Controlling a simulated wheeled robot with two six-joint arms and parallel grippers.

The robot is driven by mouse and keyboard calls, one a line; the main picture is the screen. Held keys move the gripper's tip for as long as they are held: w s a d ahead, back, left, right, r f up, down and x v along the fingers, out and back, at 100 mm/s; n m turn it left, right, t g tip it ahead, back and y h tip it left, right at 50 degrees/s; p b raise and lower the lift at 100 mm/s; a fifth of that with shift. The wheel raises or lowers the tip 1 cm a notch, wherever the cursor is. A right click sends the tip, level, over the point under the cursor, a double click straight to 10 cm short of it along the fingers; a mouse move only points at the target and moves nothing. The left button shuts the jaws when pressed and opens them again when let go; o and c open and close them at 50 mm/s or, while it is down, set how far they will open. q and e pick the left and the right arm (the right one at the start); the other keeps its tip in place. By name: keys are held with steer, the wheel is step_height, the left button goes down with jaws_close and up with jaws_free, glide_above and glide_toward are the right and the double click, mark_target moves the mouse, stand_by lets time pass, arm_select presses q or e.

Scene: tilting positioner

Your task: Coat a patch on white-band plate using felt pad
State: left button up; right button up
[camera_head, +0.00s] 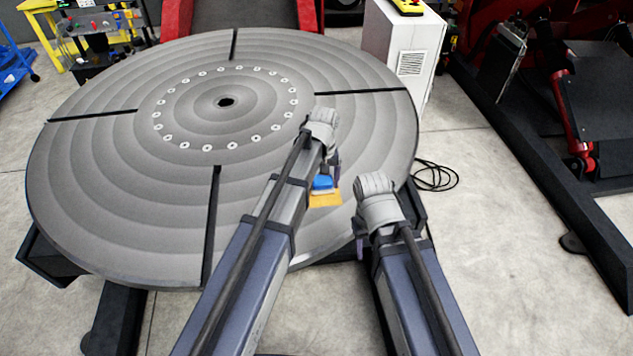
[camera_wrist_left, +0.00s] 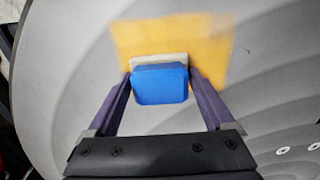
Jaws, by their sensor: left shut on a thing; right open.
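My left gripper (camera_head: 328,180) is shut on a felt pad with a blue back (camera_head: 322,183). In the left wrist view the blue pad (camera_wrist_left: 160,84) sits between the two purple fingers, with a pale felt edge beyond it. The pad is over a yellow-orange patch (camera_head: 325,200) with soft edges on the big grey round plate (camera_head: 120,190). The patch also shows in the left wrist view (camera_wrist_left: 205,45). I cannot tell whether the pad touches the surface. I see no clear white band on the plate. My right gripper (camera_head: 359,240) is open, near the plate's front right edge, its fingers mostly hidden.
The round plate has dark radial slots, a centre hole and a ring of pale bolts (camera_head: 232,146). A white cabinet (camera_head: 400,50) stands behind it at right. A black cable (camera_head: 436,176) lies on the floor. Red machinery (camera_head: 575,110) stands at far right.

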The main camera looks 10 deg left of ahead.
mark_target(340, 187)
arm_select(q)
steer(key=shift+w+d, duration=0.2)
steer(key=shift+d, duration=0.6)
steer(key=shift+w+d+r, duration=0.1)
steer(key=shift+w+d, duration=0.2)
steer(key=shift+d, duration=0.6)
steer(key=shift+w+d, duration=0.25)
steer(key=shift+d, duration=0.6)
step_height(340, 187, up, 6)
steer(key=p, duration=0.6)
step_height(340, 187, up, 3)
steer(key=p, duration=0.3)
